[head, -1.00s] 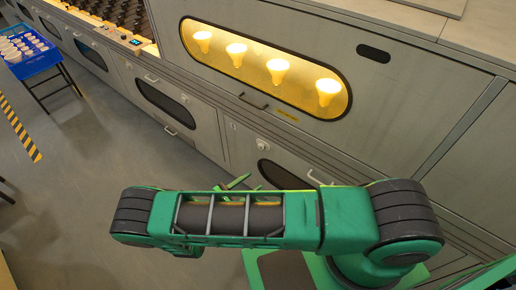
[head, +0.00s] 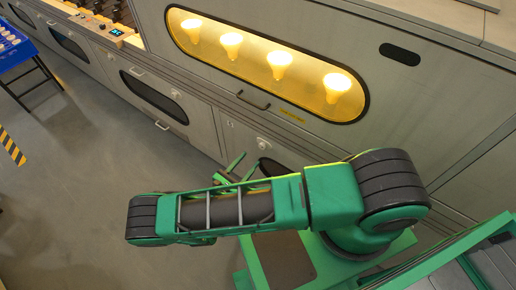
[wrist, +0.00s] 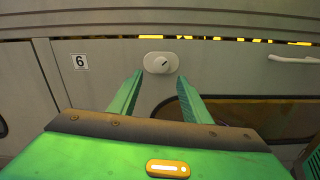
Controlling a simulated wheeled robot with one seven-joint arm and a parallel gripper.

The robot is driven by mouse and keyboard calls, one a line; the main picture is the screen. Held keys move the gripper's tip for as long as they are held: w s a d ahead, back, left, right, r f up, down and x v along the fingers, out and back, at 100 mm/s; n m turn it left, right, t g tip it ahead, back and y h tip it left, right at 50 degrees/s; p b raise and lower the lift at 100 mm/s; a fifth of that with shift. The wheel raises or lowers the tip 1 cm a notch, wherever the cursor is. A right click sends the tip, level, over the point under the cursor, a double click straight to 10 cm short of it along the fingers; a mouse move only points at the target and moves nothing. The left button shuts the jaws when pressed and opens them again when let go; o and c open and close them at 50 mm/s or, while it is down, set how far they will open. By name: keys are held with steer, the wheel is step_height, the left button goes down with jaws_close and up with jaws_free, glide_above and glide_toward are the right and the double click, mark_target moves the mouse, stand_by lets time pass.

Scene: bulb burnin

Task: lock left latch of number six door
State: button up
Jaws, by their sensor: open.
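The number six door (wrist: 90,85) is a grey panel with a black "6" label (wrist: 80,62) at its upper left in the wrist view. Its left latch (wrist: 160,63) is a white oval plate with a round knob and a dark slot, tilted up to the right. The latch also shows small in the head view (head: 263,143). My gripper (wrist: 155,88) is open and empty, its two green fingers on either side and just below the latch in the picture. In the head view my gripper (head: 233,168) is partly hidden behind my arm.
A white bar handle (wrist: 292,59) and a dark oval window (wrist: 245,115) are right of the latch. A lit window with several glowing bulbs (head: 283,66) is above. A blue table (head: 14,50) stands far left; the floor (head: 90,170) between is clear.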

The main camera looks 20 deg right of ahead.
mark_target(261, 148)
steer(key=x, duration=0.8)
jaws_close()
